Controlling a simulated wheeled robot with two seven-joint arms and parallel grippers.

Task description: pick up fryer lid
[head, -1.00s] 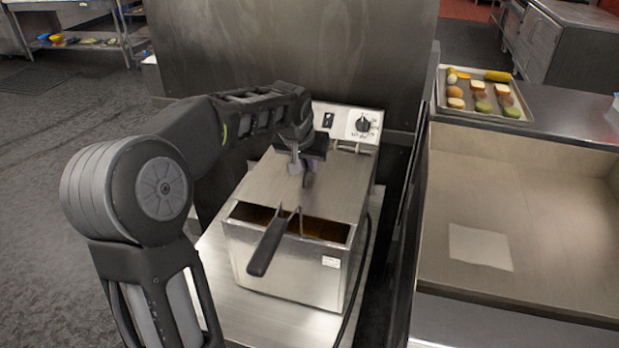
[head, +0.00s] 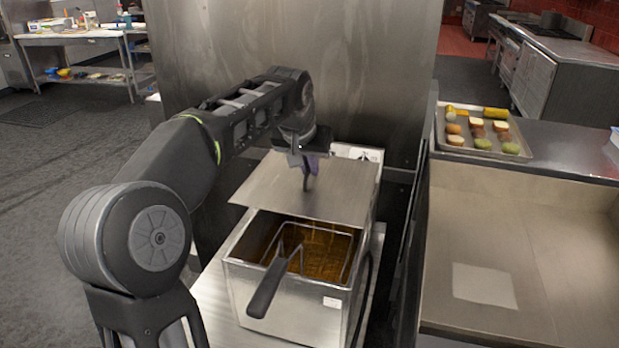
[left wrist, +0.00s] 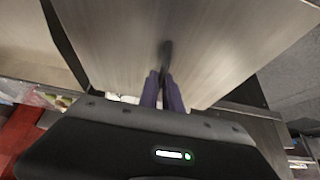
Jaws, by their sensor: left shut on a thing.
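The fryer lid (head: 330,194) is a flat metal sheet with a dark handle (left wrist: 166,56) on top. My left gripper (head: 305,172) is shut on that handle; its purple fingers pinch it in the left wrist view (left wrist: 164,88). The lid is raised above the fryer (head: 285,304), a silver box, and covers only its back part from my view. The open front shows brown oil and a wire basket (head: 325,259) with a black handle (head: 269,288). My right gripper is not in view.
A steel panel (head: 300,45) stands close behind the fryer. At right is a steel counter (head: 560,230) with a food tray (head: 483,132). The fryer's control panel (head: 357,153) is partly hidden behind the lid. Dark floor lies open at left.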

